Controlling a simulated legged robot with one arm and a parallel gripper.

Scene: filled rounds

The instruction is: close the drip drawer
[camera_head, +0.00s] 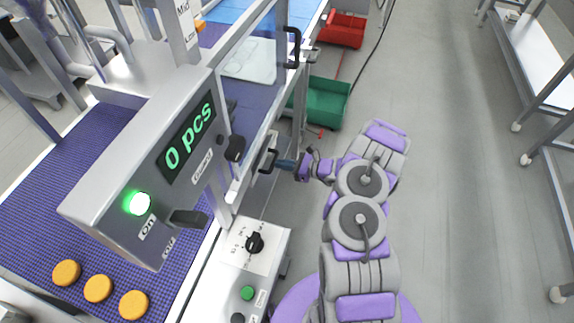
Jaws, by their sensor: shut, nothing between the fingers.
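The drip drawer (243,184) appears as a narrow silver front with a black handle (268,161), low on the side of the machine, below the clear guard. I cannot tell how far it stands out, as the machine's post and control box hide part of it. My gripper (282,164) is shut and empty, its tip right at the handle on the aisle side. I cannot tell whether it touches the handle. My purple and grey arm reaches to it from the lower right.
A control box (165,150) reading "0 pcs" with a lit green lamp stands over the blue belt (60,205). Orange rounds lie on the belt at lower left. A green bin (327,103) and a red bin (342,30) stand beyond my gripper. The aisle floor at right is clear.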

